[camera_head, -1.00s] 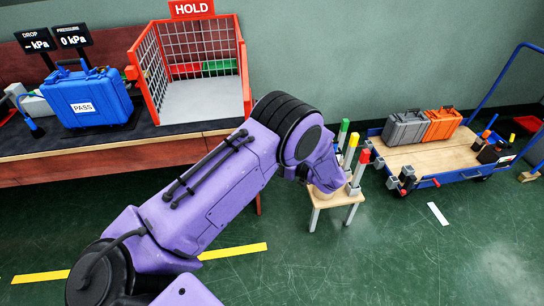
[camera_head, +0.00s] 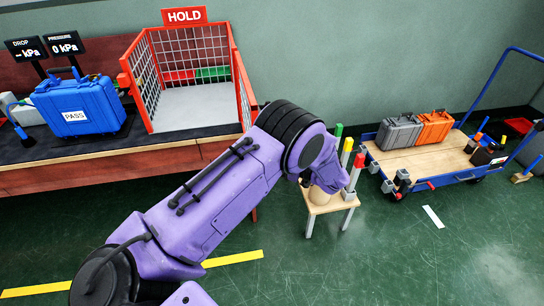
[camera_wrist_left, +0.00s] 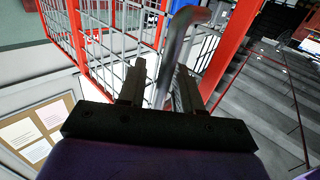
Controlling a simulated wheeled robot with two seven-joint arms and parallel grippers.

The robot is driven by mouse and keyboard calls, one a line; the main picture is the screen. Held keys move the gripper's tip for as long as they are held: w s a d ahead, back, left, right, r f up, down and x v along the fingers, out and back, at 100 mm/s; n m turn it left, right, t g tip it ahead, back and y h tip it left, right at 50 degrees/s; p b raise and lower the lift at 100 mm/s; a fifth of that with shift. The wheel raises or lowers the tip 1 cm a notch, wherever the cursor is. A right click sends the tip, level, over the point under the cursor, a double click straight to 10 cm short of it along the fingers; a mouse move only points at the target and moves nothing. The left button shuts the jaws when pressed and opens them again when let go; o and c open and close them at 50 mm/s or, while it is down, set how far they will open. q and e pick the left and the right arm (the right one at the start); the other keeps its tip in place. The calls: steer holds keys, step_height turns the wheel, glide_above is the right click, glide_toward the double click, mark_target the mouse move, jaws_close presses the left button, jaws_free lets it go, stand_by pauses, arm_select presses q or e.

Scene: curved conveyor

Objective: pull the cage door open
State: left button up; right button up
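The red cage (camera_head: 138,92) with wire-mesh walls stands on the bench under a HOLD sign. A red-framed mesh panel at its right side (camera_head: 244,92), seemingly the door, is partly hidden by my purple left arm. My left gripper and the handle are hidden in the head view. In the left wrist view, a curved grey metal handle (camera_wrist_left: 174,55) passes between the two fingers of my left gripper (camera_wrist_left: 160,92). The fingers are drawn in around it, close to red bars and mesh (camera_wrist_left: 90,45). My right gripper is not in view.
A blue case (camera_head: 82,104) marked PASS sits on the bench left of the cage. A small stool (camera_head: 325,205) with coloured posts stands beyond my arm. A cart (camera_head: 430,160) with grey and orange cases is at the right.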

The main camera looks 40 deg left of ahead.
arm_select(q)
steer(key=b+v, duration=0.2)
steer(key=v, duration=0.8)
steer(key=shift+d+b, duration=0.25)
steer(key=shift+b, duration=0.1)
